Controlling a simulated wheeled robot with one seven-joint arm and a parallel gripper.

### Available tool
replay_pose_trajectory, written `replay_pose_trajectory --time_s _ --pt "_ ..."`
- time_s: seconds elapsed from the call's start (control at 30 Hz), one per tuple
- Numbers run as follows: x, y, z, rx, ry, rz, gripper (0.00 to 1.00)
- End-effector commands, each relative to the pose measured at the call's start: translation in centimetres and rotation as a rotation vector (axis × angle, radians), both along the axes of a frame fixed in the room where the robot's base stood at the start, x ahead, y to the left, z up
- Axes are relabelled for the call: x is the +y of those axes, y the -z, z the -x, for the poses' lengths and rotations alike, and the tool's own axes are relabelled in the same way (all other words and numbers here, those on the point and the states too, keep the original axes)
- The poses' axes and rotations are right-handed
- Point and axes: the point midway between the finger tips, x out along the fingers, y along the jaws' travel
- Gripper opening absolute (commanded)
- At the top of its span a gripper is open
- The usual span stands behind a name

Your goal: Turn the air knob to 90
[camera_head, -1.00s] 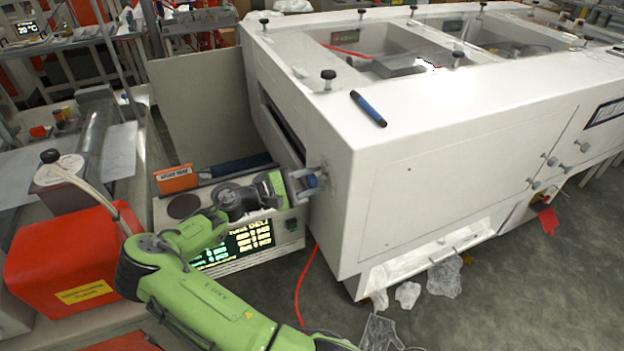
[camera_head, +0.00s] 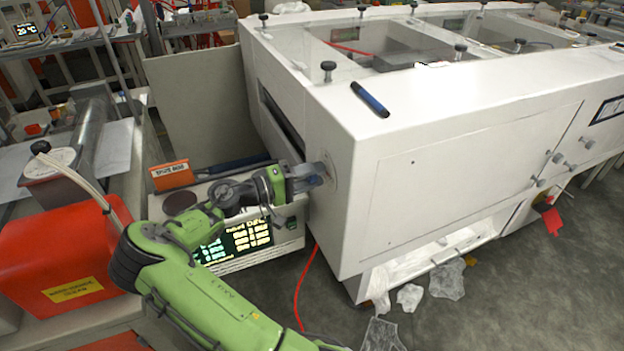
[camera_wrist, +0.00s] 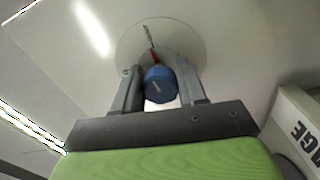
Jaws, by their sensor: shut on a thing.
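In the head view my gripper (camera_head: 316,174) reaches the near left side of the white machine (camera_head: 440,140); there the fingers mostly hide the knob. I cannot read any scale numbers around it.
A bench instrument with a lit display (camera_head: 246,236) stands under my arm. A red box (camera_head: 60,255) is at the left. A blue pen (camera_head: 369,99) lies on the machine's top. A red cable (camera_head: 303,285) and clear plastic scraps (camera_head: 447,280) are on the floor.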

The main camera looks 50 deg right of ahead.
Motion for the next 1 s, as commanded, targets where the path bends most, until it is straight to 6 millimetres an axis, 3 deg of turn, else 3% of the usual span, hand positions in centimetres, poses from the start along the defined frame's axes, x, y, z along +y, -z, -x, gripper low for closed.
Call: replay_pose_trajectory --time_s 0.8,0.83,0.97,1.0 --pt "0.08 0.39 0.10 -0.097 0.005 0.050 0.11" --pt "0.08 0.39 0.10 -0.096 0.005 0.049 0.44" --pt "0.05 0.32 0.07 -0.097 0.004 0.051 0.64" --pt "0.05 0.29 0.07 -0.097 0.003 0.051 0.65"
